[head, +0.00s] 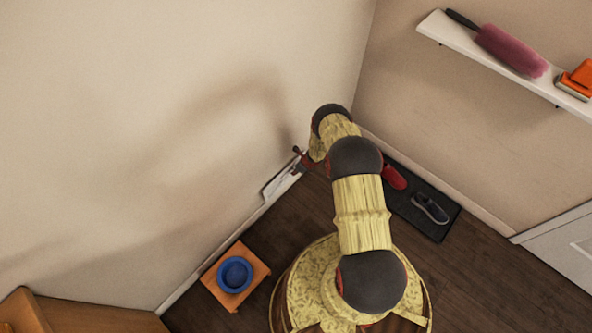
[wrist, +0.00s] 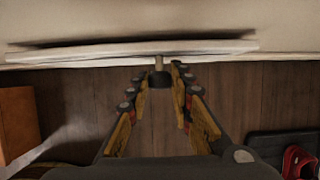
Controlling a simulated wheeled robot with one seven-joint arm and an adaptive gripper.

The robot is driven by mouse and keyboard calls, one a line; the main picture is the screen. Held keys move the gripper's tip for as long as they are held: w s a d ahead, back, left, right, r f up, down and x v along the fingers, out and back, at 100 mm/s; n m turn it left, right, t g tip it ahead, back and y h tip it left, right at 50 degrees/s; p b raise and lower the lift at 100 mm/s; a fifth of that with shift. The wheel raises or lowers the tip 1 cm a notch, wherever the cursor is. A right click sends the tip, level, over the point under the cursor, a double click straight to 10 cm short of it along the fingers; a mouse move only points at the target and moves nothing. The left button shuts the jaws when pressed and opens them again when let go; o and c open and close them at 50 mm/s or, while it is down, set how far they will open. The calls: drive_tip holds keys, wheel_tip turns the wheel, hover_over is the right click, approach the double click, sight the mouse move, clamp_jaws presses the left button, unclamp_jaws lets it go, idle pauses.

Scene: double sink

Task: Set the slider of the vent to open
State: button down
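The vent (head: 279,186) is a pale plate low on the left wall, just above the floor, partly hidden by my gripper (head: 300,160). In the wrist view the vent (wrist: 90,53) is a long white bar across the top. Its slider (wrist: 159,78) is a dark round knob on a light stem, right of the bar's middle. My gripper (wrist: 160,70) has its fingers apart, one on each side of the knob, close to it. I cannot tell whether either finger touches it. The vent's opening and any markings are not visible.
An orange stool (head: 218,287) with a blue bowl (head: 235,274) stands left of my base. A dark mat (head: 441,233) with a red shoe (head: 394,177) and a grey shoe (head: 430,208) lies to the right. A wall shelf (head: 449,33) is at the upper right. Some floor is clear.

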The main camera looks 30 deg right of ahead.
drive_tip(key=c, duration=1.8)
unclamp_jaws()
drive_tip(key=shift+w+d, duration=0.15)
drive_tip(key=shift+d, duration=0.1)
drive_tip(key=shift+o, duration=1.2)
drive_tip(key=shift+a, duration=0.1)
drive_tip(key=v, duration=1.2)
